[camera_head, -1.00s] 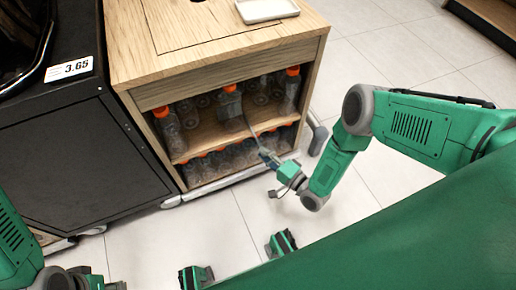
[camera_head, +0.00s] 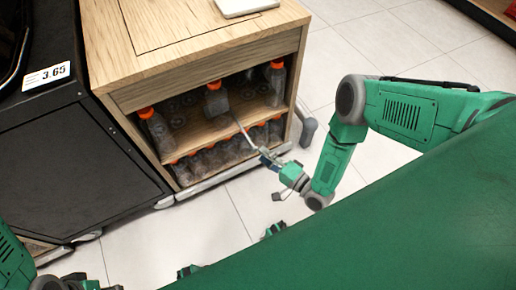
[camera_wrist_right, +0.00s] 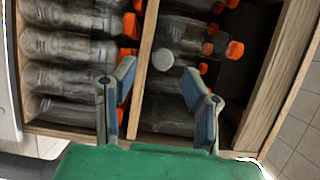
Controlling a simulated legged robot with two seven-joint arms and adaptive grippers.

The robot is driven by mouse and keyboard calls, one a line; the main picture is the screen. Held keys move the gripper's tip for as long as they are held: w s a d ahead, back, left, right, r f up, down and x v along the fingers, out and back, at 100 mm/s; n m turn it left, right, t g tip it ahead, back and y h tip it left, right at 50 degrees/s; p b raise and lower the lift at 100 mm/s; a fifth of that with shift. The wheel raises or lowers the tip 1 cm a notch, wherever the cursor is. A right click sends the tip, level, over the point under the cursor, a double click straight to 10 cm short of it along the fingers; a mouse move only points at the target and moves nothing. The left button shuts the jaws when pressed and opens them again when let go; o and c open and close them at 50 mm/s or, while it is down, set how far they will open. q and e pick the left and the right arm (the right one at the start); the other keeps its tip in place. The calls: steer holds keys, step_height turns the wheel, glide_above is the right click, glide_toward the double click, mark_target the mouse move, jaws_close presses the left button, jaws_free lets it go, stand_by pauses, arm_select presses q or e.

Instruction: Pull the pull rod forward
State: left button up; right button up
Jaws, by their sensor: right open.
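The pull rod is a thin pale bar (camera_head: 240,127) that sticks out of the wooden cabinet above its middle shelf in the head view. In the right wrist view a small round grey end (camera_wrist_right: 163,58), which looks like the rod's end, faces me beside the shelf board. My right gripper (camera_head: 267,157) is in front of the shelf at the rod's outer end. In the right wrist view the gripper (camera_wrist_right: 157,77) is open, with the round end between and beyond its blue-padded fingers. I cannot tell whether they touch it. My left arm shows at lower left; its gripper is out of view.
The wooden cabinet (camera_head: 200,44) holds clear bottles (camera_head: 156,130) with orange caps on two shelves. A white tray (camera_head: 240,6) lies on top. A black cabinet (camera_head: 70,165) with a 3.65 label stands at left. The tiled floor (camera_head: 185,230) in front is open.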

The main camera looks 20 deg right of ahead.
steer(key=v, duration=0.8)
steer(key=shift+w+a+r, duration=0.1)
steer(key=shift+w+a, duration=0.05)
steer(key=shift+a, duration=0.25)
